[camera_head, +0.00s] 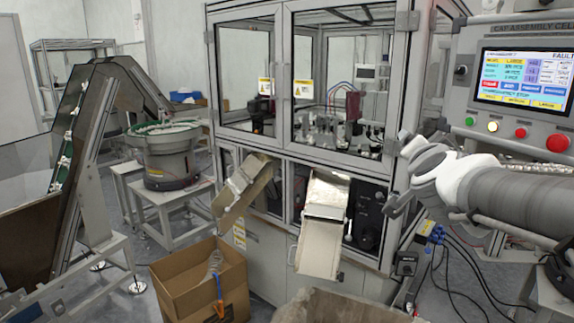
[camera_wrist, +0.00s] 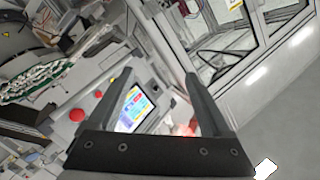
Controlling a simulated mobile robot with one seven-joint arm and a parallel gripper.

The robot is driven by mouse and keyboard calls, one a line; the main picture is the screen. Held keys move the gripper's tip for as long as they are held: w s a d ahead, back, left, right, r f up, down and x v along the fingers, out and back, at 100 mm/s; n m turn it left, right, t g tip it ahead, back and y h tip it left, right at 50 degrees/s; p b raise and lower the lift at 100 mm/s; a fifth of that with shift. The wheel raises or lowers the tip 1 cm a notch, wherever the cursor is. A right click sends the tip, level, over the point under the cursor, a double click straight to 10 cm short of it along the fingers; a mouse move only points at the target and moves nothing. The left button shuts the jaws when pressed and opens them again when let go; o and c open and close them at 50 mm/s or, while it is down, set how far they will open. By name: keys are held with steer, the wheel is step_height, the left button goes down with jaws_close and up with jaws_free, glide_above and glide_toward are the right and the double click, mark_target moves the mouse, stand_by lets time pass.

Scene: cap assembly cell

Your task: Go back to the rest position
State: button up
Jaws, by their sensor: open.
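My gripper (camera_head: 398,172) is at the right in the head view, in front of the cell's right corner post and left of the control panel. In the wrist view my gripper (camera_wrist: 155,95) shows two dark fingers spread wide apart with nothing between them. Beyond the fingers, the control panel's lit screen (camera_wrist: 135,107) shows in the wrist view. My arm reaches in from the right edge of the head view. The fingertips seem clear of any surface, though the exact gap to the cell cannot be told.
The control panel (camera_head: 476,128) with buttons stands right, its screen reading a fault. The glass-doored cell (camera_head: 284,142) fills the middle, with two metal chutes (camera_head: 322,225) below. A cardboard box (camera_head: 172,292), a bowl feeder (camera_head: 168,160) and an inclined conveyor (camera_head: 98,185) stand left. Cables lie on the floor right.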

steer(key=s+a+f+n+g+y, duration=0.4)
steer(key=s+a+f+n+y, duration=0.35)
steer(key=s+a+f, duration=0.35)
steer(key=s+f+n+g+h, duration=0.2)
steer(key=s+f+n+g, duration=0.2)
steer(key=s, duration=0.9)
step_height(320, 180, down, 4)
steer(key=shift+f+g, duration=0.2)
steer(key=shift+g, duration=0.9)
